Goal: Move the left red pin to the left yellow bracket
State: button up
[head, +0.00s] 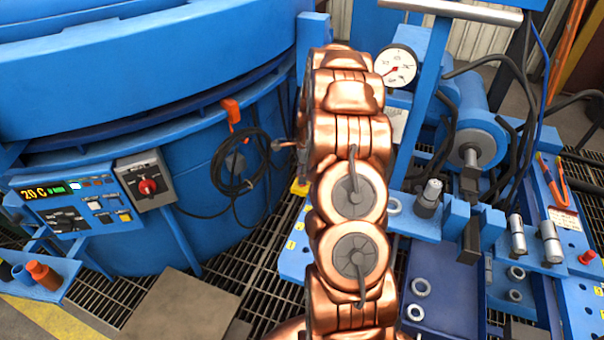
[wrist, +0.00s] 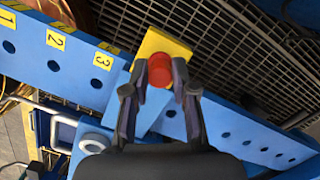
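A red pin (wrist: 160,71) shows in the wrist view, over a yellow bracket (wrist: 152,42) on a blue bar. My gripper (wrist: 161,74) has its two dark fingertips on either side of the pin, close against it, so it looks shut on the pin. From this angle I cannot tell whether the pin sits in the bracket or is held just above it. In the head view my copper-coloured arm hides my gripper and this pin. A small part of a yellow bracket (head: 299,188) shows at the arm's left edge. Another red pin (head: 587,257) stands at the far right.
A numbered blue rail (wrist: 60,62) with holes lies beside the bracket, above floor grating (wrist: 215,45). In the head view, the blue furnace (head: 150,75) and its control panel (head: 78,210) stand left. A blue tray (head: 440,290) and metal fittings (head: 550,240) lie right.

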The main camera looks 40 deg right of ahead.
jog(key=o, duration=0.4)
notch_tip(320, 180, up, 12)
jog(key=s+d, duration=0.1)
jog(key=shift+d, duration=0.3)
dwell(0.8)
